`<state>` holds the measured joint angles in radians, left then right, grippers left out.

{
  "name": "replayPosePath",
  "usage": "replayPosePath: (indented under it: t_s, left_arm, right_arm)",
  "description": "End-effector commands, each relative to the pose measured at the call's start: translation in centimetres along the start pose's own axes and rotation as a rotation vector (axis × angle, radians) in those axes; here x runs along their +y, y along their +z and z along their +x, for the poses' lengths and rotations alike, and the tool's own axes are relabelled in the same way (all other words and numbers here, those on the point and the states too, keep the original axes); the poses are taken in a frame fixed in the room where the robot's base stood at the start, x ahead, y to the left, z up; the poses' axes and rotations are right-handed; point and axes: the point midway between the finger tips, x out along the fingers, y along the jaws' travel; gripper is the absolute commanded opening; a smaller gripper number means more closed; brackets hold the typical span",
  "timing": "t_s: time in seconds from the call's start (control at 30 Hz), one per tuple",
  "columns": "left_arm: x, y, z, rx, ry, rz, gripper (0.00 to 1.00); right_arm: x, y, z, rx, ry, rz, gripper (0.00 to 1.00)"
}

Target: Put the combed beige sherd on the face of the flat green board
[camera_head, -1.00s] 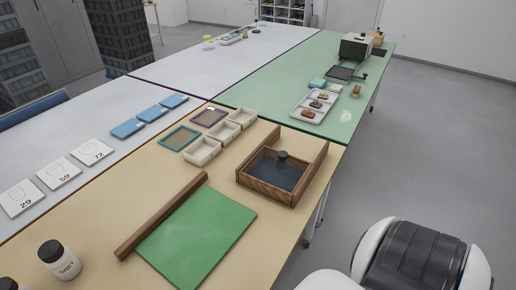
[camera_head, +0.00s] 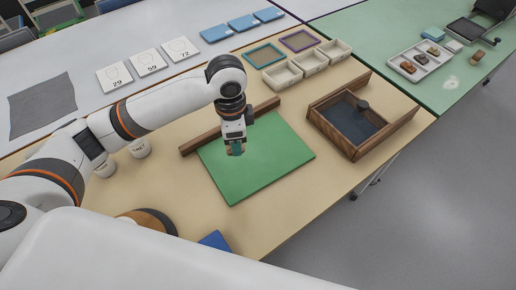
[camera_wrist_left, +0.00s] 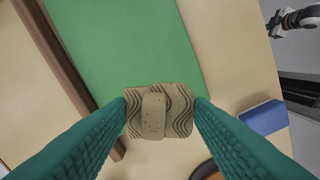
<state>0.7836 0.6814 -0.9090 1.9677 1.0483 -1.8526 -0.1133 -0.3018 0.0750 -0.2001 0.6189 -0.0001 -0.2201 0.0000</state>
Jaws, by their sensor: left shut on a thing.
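The combed beige sherd (camera_wrist_left: 158,112) shows in the left wrist view, with wavy grooves on its face and a plain raised strip across its middle. My left gripper (camera_wrist_left: 160,115) has its teal fingers shut on the sherd's two sides. In the head view my left gripper (camera_head: 236,150) points down over the back left part of the flat green board (camera_head: 265,170), and its fingers mostly hide the sherd. The board (camera_wrist_left: 135,45) fills the upper middle of the left wrist view. Part of my right arm shows at that view's upper right, too small to read its fingers.
A wooden strip (camera_head: 267,106) runs along the board's back edge. A wooden box (camera_head: 350,137) with a dark inside stands right of the board. A blue block (camera_head: 215,241) lies near the front edge. Beige trays (camera_head: 310,62) are farther back.

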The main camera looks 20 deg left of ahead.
Motion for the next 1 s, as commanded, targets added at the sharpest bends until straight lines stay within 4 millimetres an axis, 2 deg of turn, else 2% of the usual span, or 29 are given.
replayPosePath:
  t_s: [0.3,0.5,0.67,0.9,1.0]
  left_arm:
    - [2.6,2.0,1.2,0.006,0.003,0.690,0.24]
    - [3.7,2.6,2.0,0.015,0.002,0.992,0.24]
    - [4.0,2.8,2.7,0.020,0.001,1.100,0.24]
    - [4.0,2.7,6.9,0.021,-0.002,1.117,0.24]
    - [4.0,2.7,8.2,0.021,0.000,1.117,0.24]
  right_arm:
    - [-0.1,0.5,-1.7,-0.005,-0.001,-0.001,0.00]
    - [-0.2,0.5,-2.2,-0.005,-0.003,-0.002,0.00]
    - [-0.5,0.5,-2.4,-0.004,-0.005,-0.002,0.00]
    - [-0.6,0.4,-2.6,-0.003,-0.007,-0.003,0.00]
    - [-0.6,0.4,-2.7,-0.003,-0.007,-0.003,0.00]
